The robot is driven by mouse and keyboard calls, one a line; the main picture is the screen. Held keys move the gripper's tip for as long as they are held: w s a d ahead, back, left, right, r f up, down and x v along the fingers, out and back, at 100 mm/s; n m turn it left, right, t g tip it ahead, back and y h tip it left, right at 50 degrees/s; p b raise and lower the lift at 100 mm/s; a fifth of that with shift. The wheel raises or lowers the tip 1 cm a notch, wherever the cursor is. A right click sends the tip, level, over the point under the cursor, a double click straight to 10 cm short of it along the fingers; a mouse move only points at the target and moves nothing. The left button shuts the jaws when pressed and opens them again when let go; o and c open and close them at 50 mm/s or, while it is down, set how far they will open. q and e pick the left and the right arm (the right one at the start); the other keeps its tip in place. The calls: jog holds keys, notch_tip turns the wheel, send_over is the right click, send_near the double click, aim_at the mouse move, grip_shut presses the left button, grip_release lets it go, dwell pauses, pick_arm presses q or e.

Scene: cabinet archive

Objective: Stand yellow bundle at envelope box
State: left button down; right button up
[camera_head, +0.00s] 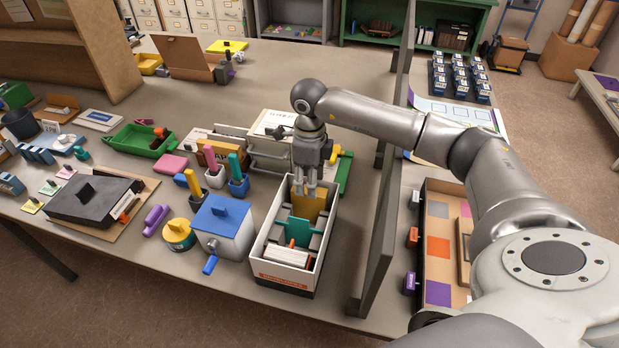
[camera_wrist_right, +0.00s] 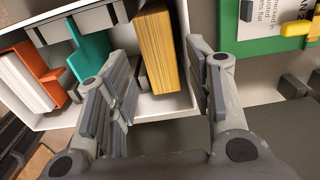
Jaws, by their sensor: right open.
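The envelope box is a long white open box (camera_head: 263,255) with an orange label on its near end, in the middle of the table in the head view. The yellow bundle (camera_wrist_right: 163,50) is inside it at the far end, and looks upright in the right wrist view; in the head view it (camera_head: 310,211) is partly behind my fingers. My right gripper (camera_head: 307,190) points down over the far end of the box. My left gripper is not in view.
The box also holds a teal divider (camera_head: 298,230), an orange divider (camera_wrist_right: 42,82) and white envelopes (camera_head: 287,257). A blue-lidded box (camera_head: 220,220) and pen cups stand to the left. A grey upright panel (camera_head: 380,240) stands close on the right.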

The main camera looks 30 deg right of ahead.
notch_tip(320, 180, up, 7)
jog(key=p, duration=0.4)
dwell(0.7)
jog(key=shift+r, duration=0.1)
notch_tip(320, 180, up, 12)
dwell(0.5)
dwell(0.5)
